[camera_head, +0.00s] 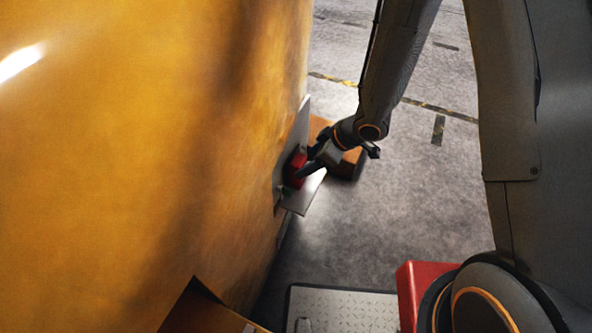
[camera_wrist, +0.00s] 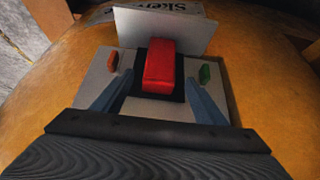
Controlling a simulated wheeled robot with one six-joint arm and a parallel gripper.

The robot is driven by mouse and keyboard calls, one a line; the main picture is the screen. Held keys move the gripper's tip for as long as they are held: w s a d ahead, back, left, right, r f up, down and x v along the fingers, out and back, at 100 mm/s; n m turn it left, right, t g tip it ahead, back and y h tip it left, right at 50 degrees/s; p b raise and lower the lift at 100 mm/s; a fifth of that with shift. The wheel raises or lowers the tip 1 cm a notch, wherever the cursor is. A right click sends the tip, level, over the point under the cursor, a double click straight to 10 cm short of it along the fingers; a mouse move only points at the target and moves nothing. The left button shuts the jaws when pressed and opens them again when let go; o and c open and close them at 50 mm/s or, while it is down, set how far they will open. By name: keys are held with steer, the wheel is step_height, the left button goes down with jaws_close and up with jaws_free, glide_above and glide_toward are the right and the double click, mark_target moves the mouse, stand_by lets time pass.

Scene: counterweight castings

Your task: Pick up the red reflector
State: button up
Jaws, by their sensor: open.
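The red reflector (camera_wrist: 160,66) is a red block standing on a dark pad on a grey metal plate (camera_wrist: 97,78) in the wrist view. In the head view the red reflector (camera_head: 295,169) shows against the bracket on the side of the big yellow casting. My gripper (camera_wrist: 161,92) is open, with one blue-grey finger on each side of the reflector's near end. Gaps show between the fingers and the reflector. In the head view my gripper (camera_head: 307,170) is at the plate, and its fingertips are partly hidden.
A small orange-red piece (camera_wrist: 112,61) and a green piece (camera_wrist: 204,73) lie on the plate, left and right of the reflector. An upright grey panel (camera_wrist: 185,27) stands behind it. The yellow casting (camera_head: 130,150) fills the left. Open floor (camera_head: 410,210) lies to the right.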

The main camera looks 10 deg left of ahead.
mark_target(304, 163)
steer(key=shift+p+x, duration=0.4)
steer(key=shift+x, duration=1.75)
steer(key=shift+w, duration=0.1)
steer(key=shift+c, duration=0.2)
steer(key=c, duration=1.2)
steer(key=shift+c, duration=0.2)
steer(key=shift+r, duration=0.15)
